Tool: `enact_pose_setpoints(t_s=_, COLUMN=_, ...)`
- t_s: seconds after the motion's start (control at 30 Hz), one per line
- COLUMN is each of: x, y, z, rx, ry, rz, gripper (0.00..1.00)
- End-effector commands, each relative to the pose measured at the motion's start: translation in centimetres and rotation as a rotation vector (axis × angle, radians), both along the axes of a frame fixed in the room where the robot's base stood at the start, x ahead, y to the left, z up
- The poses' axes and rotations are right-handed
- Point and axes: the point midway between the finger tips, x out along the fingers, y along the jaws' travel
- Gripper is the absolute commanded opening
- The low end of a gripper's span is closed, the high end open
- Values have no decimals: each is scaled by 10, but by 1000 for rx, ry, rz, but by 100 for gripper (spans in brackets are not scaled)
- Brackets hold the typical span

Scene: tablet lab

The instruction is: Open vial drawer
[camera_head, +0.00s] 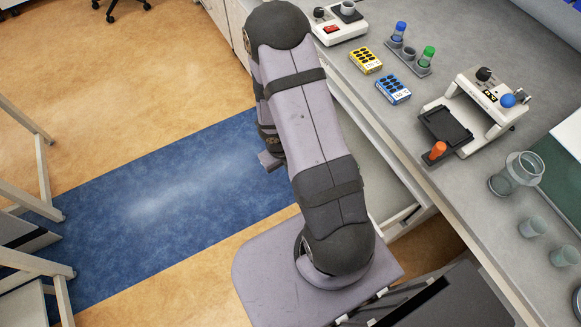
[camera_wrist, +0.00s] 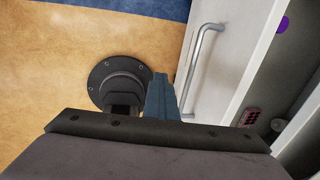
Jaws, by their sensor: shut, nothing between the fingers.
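A white drawer front (camera_wrist: 202,85) with a silver bar handle (camera_wrist: 205,48) is in the wrist view. Right of its white top rim lies a grey interior holding a purple item (camera_wrist: 283,25) and a small reddish gridded item (camera_wrist: 249,117). In the head view, a pale drawer (camera_head: 378,165) stands pulled out beneath the counter, partly hidden by my arm. My gripper (camera_wrist: 160,78) is shut and empty, its blue-grey fingers just left of the handle's lower end and seemingly apart from it. It also shows in the head view (camera_head: 268,162), left of my arm.
The grey counter (camera_head: 455,195) bears yellow and blue boxes (camera_head: 366,60), a vial rack (camera_head: 408,58), a white device with a black tray (camera_head: 446,124) and glass beakers (camera_head: 514,174). White frames (camera_head: 44,190) stand at left.

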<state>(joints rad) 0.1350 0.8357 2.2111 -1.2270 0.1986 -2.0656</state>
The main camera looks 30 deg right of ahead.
Motion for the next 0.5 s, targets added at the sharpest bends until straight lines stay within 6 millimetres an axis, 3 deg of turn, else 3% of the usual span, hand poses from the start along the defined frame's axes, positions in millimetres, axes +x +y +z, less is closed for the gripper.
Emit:
enact_pose_setpoints(t_s=0.33, x=0, y=0, z=0, rx=0, ry=0, rz=0, gripper=0)
enact_pose_setpoints(t_s=0.37, x=0, y=0, z=0, rx=0, ry=0, rz=0, gripper=3)
enact_pose_setpoints(t_s=0.47, x=0, y=0, z=0, rx=0, ry=0, rz=0, gripper=26)
enact_pose_setpoints(t_s=0.5, x=0, y=0, z=0, rx=0, ry=0, rz=0, gripper=26)
